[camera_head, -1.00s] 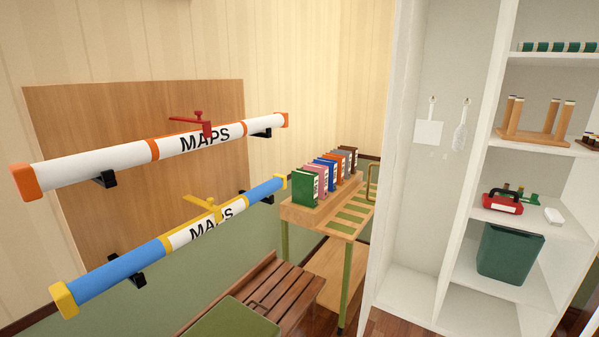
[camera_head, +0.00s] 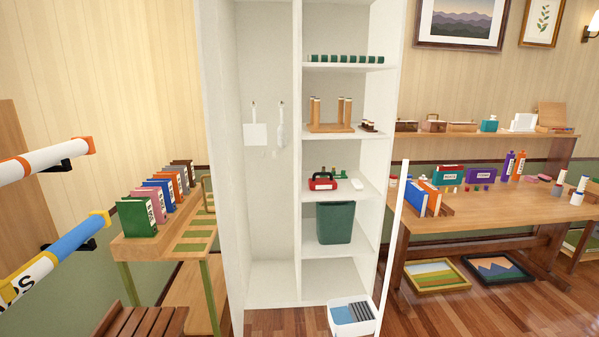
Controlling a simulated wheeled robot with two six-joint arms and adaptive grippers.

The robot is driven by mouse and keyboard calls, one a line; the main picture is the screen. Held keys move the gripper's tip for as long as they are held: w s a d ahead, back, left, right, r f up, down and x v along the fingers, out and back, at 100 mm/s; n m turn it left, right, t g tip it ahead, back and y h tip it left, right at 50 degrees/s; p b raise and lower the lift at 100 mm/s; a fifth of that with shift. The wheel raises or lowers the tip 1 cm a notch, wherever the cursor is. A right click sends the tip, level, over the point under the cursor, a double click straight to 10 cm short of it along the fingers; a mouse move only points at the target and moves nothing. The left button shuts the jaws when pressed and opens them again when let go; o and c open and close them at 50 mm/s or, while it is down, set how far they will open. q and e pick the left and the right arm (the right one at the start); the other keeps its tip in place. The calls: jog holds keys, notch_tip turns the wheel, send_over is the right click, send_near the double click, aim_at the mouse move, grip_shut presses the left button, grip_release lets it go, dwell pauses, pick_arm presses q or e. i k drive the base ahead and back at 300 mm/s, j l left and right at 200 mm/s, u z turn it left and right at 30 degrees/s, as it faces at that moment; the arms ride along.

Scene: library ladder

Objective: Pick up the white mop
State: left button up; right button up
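A thin white pole (camera_head: 394,240), which looks like the handle of the white mop, stands slightly tilted in front of the right side of the white cabinet. Its top is at about the height of the cabinet's middle shelves. Its lower end runs out of the bottom of the picture, so no mop head shows. Neither of my grippers is in view.
A white bucket (camera_head: 338,327) with blue and grey parts sits on the floor left of the pole. The open cabinet (camera_head: 272,285) stands behind. A worktable (camera_head: 480,212) is at right, a book stand (camera_head: 150,248) and map tubes (camera_head: 45,160) at left.

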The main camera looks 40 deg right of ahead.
aim_at(404, 170)
jog(key=z, duration=1.9)
